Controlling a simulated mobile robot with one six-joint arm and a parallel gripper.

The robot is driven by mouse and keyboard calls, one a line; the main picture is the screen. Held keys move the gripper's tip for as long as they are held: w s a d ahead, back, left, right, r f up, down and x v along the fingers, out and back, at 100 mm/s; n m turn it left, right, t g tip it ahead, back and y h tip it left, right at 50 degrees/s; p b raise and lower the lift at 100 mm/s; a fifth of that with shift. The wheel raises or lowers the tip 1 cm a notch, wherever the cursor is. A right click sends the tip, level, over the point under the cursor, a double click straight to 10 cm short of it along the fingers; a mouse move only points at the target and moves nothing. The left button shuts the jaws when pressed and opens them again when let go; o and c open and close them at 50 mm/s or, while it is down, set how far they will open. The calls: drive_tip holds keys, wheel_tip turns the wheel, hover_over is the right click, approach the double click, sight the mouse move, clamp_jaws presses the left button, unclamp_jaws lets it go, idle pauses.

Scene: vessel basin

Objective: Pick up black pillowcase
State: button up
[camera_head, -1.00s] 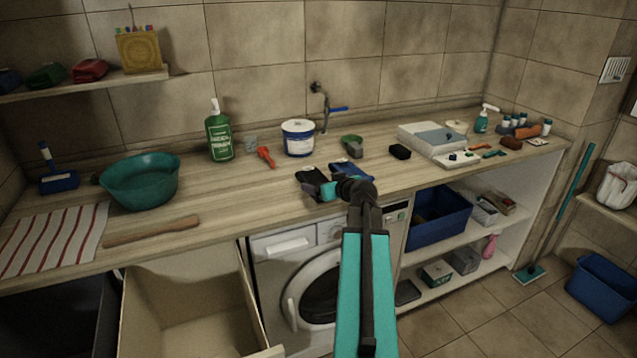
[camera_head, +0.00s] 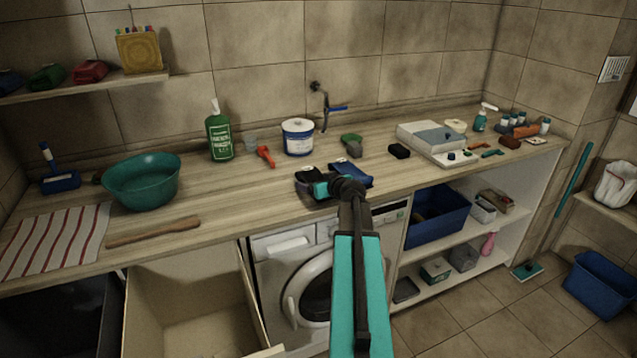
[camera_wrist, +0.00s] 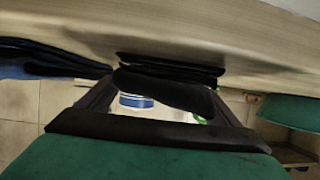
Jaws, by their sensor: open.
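The black pillowcase (camera_head: 307,172) lies folded near the front edge of the countertop, above the washing machine. My gripper (camera_head: 318,188) is at its front side and hides part of it. In the wrist view, which is turned upside down, the dark folded layers of the pillowcase (camera_wrist: 165,66) lie by the counter surface. The fingers of my gripper (camera_wrist: 160,102) stand apart there, at left and right. A dark bar crosses between them; I cannot tell whether it is cloth or part of the gripper. No grasp on the pillowcase is visible.
A folded blue cloth (camera_head: 356,174) lies close on the right of the pillowcase. Behind are an orange tool (camera_head: 265,156), a blue-and-white tub (camera_head: 298,138) and a green scoop (camera_head: 352,146). A black block (camera_head: 399,151) is farther right.

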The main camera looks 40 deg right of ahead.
sight(312, 173)
drive_tip(key=c, duration=1.3)
drive_tip(key=shift+r, duration=0.2)
drive_tip(key=shift+r+b, duration=0.6)
drive_tip(key=shift+r, duration=0.8)
drive_tip(key=shift+s+a+r, duration=0.1)
drive_tip(key=shift+s+r, duration=0.05)
drive_tip(key=shift+r, duration=0.05)
drive_tip(key=s+a, duration=0.2)
drive_tip(key=s+a+b, duration=0.1)
drive_tip(key=s+a, duration=0.1)
drive_tip(key=s, duration=0.1)
drive_tip(key=s+a+r+b, duration=0.1)
drive_tip(key=s+a, duration=0.1)
drive_tip(key=a, duration=0.1)
drive_tip(key=shift+s, duration=0.15)
drive_tip(key=shift+f+b, duration=0.15)
drive_tip(key=shift+b, duration=0.75)
drive_tip(key=shift+b, duration=0.3)
drive_tip(key=b, duration=0.5)
drive_tip(key=shift+s+a, duration=0.2)
drive_tip(key=shift+a, duration=0.15)
